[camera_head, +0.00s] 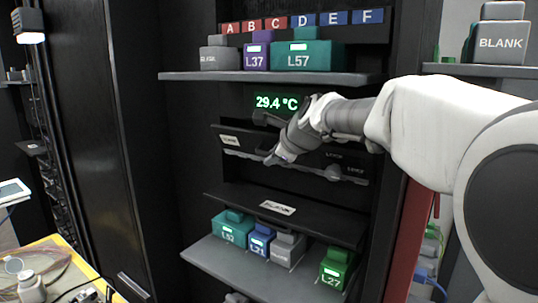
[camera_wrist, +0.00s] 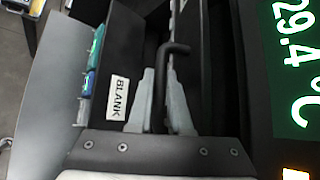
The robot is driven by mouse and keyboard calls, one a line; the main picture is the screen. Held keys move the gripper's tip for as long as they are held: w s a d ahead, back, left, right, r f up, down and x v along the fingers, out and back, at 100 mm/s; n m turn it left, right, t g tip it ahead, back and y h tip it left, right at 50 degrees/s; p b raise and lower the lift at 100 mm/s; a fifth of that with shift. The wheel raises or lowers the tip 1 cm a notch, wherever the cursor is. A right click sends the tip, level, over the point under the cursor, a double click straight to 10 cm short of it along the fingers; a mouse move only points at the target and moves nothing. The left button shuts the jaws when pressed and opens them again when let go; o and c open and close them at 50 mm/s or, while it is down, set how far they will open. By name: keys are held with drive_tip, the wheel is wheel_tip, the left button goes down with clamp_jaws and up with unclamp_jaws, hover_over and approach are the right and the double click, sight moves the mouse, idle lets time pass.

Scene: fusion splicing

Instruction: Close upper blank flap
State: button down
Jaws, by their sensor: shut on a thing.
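The upper blank flap (camera_head: 230,141) is a dark panel with a small white label at its left end, below the green temperature display (camera_head: 276,102). A light grey rail with a round knob (camera_head: 333,172) runs along its lower edge. My gripper (camera_head: 275,159) is in front of this panel, left of the knob. In the wrist view its grey fingers (camera_wrist: 160,100) are on both sides of a black bent handle (camera_wrist: 176,48) and shut on it. My arm hides part of the panel, so its exact tilt is hard to tell.
A lower flap (camera_head: 325,226) with a BLANK label juts out beneath. Under it, a grey shelf (camera_head: 225,262) bears boxes L52, L21, L27 and a grey one. An upper shelf (camera_head: 180,76) holds L37, L57 and a grey box. A red post (camera_head: 408,240) stands right.

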drive_tip(key=shift+d+r, duration=0.1)
drive_tip(key=c, duration=1.1)
unclamp_jaws()
drive_tip(key=shift+r, duration=0.1)
